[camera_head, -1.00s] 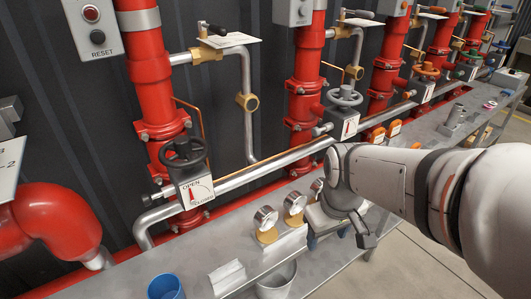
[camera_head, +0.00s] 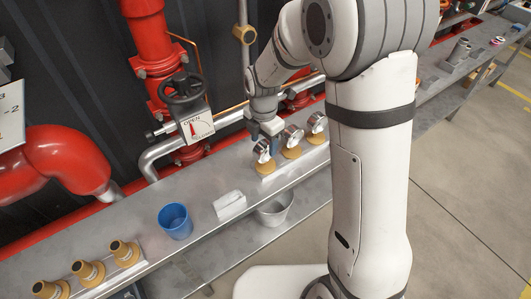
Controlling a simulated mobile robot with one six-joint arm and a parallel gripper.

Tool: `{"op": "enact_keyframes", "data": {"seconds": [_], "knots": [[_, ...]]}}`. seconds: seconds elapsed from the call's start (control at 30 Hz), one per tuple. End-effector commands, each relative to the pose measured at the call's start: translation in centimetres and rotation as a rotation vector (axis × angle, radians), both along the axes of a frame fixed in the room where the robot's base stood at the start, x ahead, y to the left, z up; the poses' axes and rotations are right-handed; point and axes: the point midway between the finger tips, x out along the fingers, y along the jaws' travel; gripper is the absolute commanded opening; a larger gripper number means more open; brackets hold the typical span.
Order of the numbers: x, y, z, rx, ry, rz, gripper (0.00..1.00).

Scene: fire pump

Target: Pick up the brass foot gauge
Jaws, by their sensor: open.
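Three round-dial gauges with brass feet stand in a row on the grey metal bench: the left one (camera_head: 265,166), the middle one (camera_head: 291,152) and the right one (camera_head: 317,137). My gripper (camera_head: 270,139) points down close behind the left gauge and partly overlaps its dial. It is open. I cannot tell whether its fingers touch or surround that gauge. My arm crosses the right half of the view and hides the bench beyond the right gauge.
Several brass nozzles (camera_head: 124,252) stand at lower left. Red pipes and a black valve wheel (camera_head: 181,88) rise behind the bench.

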Motion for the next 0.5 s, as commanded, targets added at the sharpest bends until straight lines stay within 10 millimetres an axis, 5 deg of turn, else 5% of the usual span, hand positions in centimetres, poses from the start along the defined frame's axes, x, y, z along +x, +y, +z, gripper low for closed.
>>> {"op": "enact_keyframes", "data": {"seconds": [0.5], "knots": [[0.5,-0.1,-6.2,-0.001,0.002,-0.002,0.58]]}}
